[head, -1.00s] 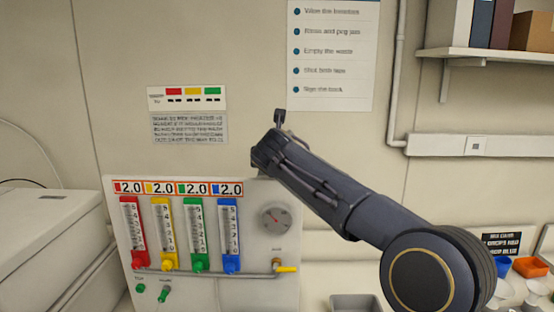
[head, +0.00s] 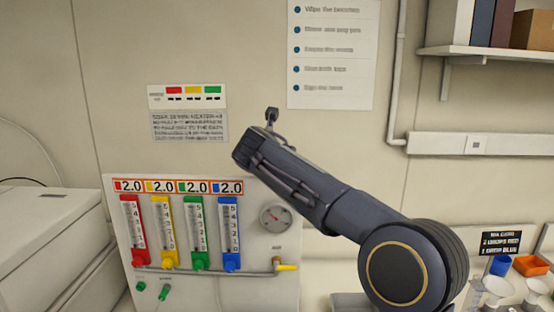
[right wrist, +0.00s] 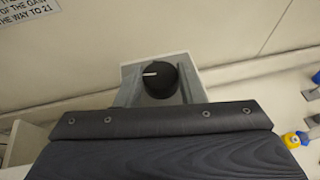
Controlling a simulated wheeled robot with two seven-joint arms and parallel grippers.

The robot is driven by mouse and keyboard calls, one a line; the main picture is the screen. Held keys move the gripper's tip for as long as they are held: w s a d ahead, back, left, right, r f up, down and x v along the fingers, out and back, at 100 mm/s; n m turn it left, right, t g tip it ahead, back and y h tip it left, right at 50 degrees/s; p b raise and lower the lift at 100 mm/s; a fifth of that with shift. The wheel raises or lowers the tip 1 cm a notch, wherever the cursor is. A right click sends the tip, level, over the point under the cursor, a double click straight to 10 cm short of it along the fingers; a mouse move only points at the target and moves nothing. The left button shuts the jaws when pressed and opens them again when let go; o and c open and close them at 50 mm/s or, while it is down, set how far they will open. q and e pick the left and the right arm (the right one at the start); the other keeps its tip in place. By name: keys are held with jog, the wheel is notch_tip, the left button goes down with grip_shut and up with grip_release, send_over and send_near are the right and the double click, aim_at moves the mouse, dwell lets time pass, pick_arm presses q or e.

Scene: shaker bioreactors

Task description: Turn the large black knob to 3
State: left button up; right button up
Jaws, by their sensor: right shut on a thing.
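The large black knob (right wrist: 161,81) shows in the right wrist view, round with a white pointer line that points left. It sits in front of a pale plate. My right gripper (right wrist: 160,90) has its grey fingers on either side of the knob and is shut on it. Dial numbers are not visible. In the head view my right arm comes in from the right, and its wrist hides the knob and the fingers. My left gripper is in neither current view.
A panel (head: 255,255) with several coloured flow meters and a gauge (head: 275,218) stands below my right forearm. A white box-shaped machine (head: 45,240) is at left. A shelf (head: 490,52) is at upper right; blue (head: 501,265) and orange (head: 530,265) containers stand at lower right.

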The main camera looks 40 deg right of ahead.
jog(key=m+g+h, duration=0.1)
jog(key=g, duration=0.1)
jog(key=m+g+h, duration=0.1)
jog(key=m, duration=0.1)
jog(key=w+m+g+h, duration=0.1)
jog(key=m+g, duration=0.1)
jog(key=shift+a+g, duration=0.25)
jog(key=shift+g, duration=0.05)
jog(key=shift+m+g, duration=2)
jog(key=shift+g, duration=0.1)
jog(key=o, duration=1)
